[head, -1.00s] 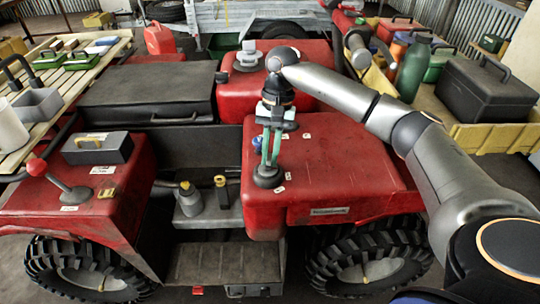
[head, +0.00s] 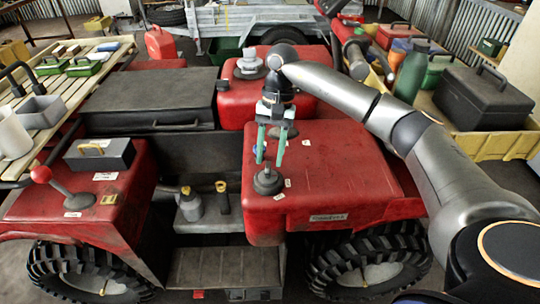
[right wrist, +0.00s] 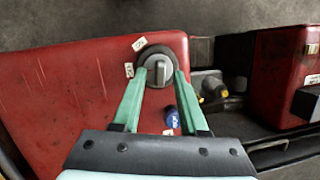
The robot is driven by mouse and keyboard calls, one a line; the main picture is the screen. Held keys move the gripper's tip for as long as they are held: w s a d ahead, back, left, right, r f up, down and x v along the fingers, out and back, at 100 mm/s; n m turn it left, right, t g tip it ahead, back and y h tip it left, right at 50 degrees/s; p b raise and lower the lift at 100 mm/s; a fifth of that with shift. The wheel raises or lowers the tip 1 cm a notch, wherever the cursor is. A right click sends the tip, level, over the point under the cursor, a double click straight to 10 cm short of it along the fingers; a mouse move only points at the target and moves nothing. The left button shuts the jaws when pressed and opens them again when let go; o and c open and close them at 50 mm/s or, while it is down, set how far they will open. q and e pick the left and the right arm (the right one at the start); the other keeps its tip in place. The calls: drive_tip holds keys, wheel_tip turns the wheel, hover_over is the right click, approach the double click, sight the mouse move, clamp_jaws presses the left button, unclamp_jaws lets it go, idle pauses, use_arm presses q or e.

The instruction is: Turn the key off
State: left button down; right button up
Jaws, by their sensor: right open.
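The key (right wrist: 159,70) is a grey grip in a dark round switch on the quad's red bodywork. In the head view the switch (head: 267,182) sits near the front corner of the red panel. My right gripper (head: 268,160) hangs just above it with its pale green fingers apart and empty. In the right wrist view the fingertips of this gripper (right wrist: 159,77) lie on either side of the grey grip. I cannot tell whether they touch it. Small white labels (right wrist: 129,69) surround the switch. My left gripper is not in view.
A blue knob (right wrist: 171,116) stands close to the switch, between the fingers in the wrist view. A red-knobbed lever (head: 41,174) and a grey box with a handle (head: 99,154) are at the left. A black toolbox (head: 483,97) stands at the right.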

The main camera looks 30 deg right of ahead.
drive_tip(key=shift+r+p, duration=1.5)
drive_tip(key=shift+r, duration=1.15)
